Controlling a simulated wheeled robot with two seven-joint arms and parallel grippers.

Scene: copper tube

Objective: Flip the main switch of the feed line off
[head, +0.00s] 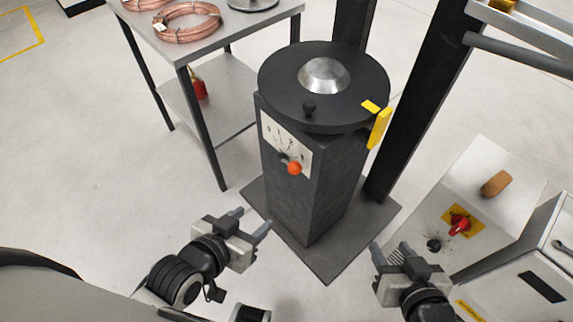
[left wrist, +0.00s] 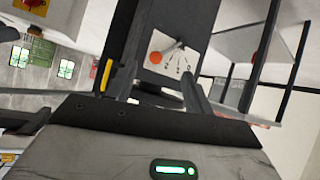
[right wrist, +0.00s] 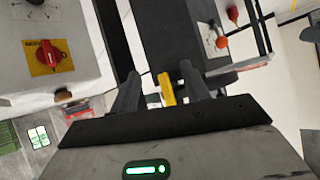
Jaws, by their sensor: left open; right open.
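A red rotary switch handle (head: 460,226) on a yellow plate (head: 451,216) sits on the light panel of a cabinet (head: 430,215) at the right in the head view. The switch also shows at the upper left of the right wrist view (right wrist: 44,56), its plate partly visible at the top edge of the left wrist view (left wrist: 33,4). I cannot tell its on or off position. My right gripper (head: 390,246) is open and empty, left of the switch and apart from it. My left gripper (head: 252,220) is open and empty, in front of the dark pedestal.
The dark pedestal (head: 320,185) carries a round turntable (head: 280,75) and an orange-knobbed lever (head: 294,168). A black dial knob (head: 433,245) is beside the switch. A table (head: 232,30) with copper coils (head: 186,24) stands at the back left. Dark posts (head: 415,100) rise behind the pedestal.

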